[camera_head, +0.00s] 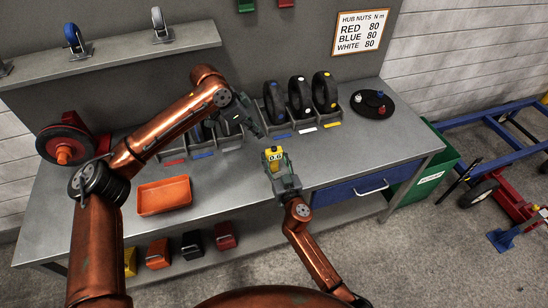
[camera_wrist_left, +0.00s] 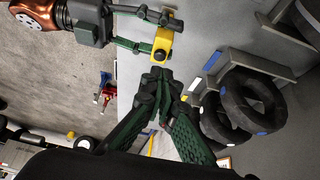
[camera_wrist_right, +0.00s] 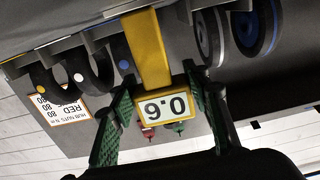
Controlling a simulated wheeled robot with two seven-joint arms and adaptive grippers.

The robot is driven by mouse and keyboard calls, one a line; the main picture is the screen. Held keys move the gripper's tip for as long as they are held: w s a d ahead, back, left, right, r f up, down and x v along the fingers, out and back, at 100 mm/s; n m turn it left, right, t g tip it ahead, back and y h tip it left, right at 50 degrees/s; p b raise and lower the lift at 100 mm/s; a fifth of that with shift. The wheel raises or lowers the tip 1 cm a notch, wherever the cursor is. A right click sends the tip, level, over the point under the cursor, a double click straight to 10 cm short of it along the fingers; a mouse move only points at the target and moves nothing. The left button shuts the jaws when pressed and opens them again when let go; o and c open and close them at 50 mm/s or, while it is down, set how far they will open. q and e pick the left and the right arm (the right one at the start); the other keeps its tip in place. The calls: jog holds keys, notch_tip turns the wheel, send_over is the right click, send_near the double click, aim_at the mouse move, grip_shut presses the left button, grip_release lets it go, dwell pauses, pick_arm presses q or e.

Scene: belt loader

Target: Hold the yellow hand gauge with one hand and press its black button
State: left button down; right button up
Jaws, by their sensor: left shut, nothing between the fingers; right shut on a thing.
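The yellow hand gauge (camera_head: 273,155) is upright over the front part of the workbench. My right gripper (camera_head: 277,168) is shut on it, and its green fingers flank the gauge's display in the right wrist view (camera_wrist_right: 165,109). My left gripper (camera_head: 259,131) is shut and empty, just behind and left of the gauge in the head view. In the left wrist view its closed fingertips (camera_wrist_left: 160,76) are close to the gauge (camera_wrist_left: 164,45), with a small gap visible. A dark round spot shows on the gauge there; I cannot tell surely whether it is the black button.
Several wheels (camera_head: 299,97) stand in bins at the back of the bench. A dark round tray (camera_head: 372,104) with coloured pieces is at the right. An orange tray (camera_head: 164,196) lies at the left. The bench front between the orange tray and the gauge is clear.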

pick_arm(q)
notch_tip(320, 180, up, 3)
jog(key=m+t, duration=0.2)
jog(key=t, duration=0.4)
send_over(273, 149)
jog(key=shift+f, duration=0.1)
jog(key=shift+f, duration=4.3)
jog(key=shift+f, duration=0.2)
jog(key=shift+f, duration=0.25)
